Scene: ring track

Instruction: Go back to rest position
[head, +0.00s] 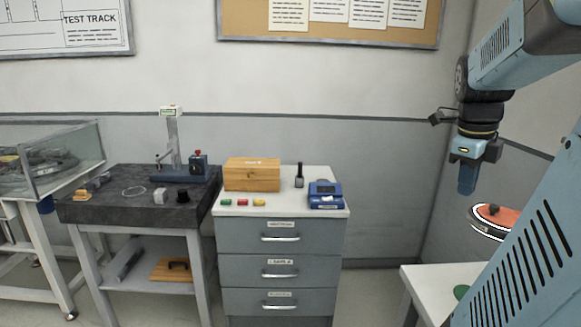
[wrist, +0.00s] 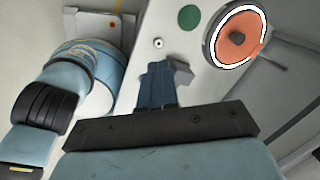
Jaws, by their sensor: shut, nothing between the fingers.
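My gripper (head: 467,180) hangs from my blue arm at the right of the head view, pointing down. Its fingers are shut with nothing between them, and they also show in the wrist view (wrist: 156,85). It is in the air, to the left of an orange round disc with a white rim (head: 494,219) and above the level of a white table (head: 425,285). In the wrist view the orange disc (wrist: 237,38) lies beyond the fingers to the right, apart from them.
A grey drawer cabinet (head: 281,270) carries a wooden box (head: 252,174), a blue device (head: 326,195) and small coloured blocks. Left of it stands a dark-topped bench (head: 110,207) with a stand. A green disc (wrist: 189,17) lies on the white surface. The floor between cabinet and white table is clear.

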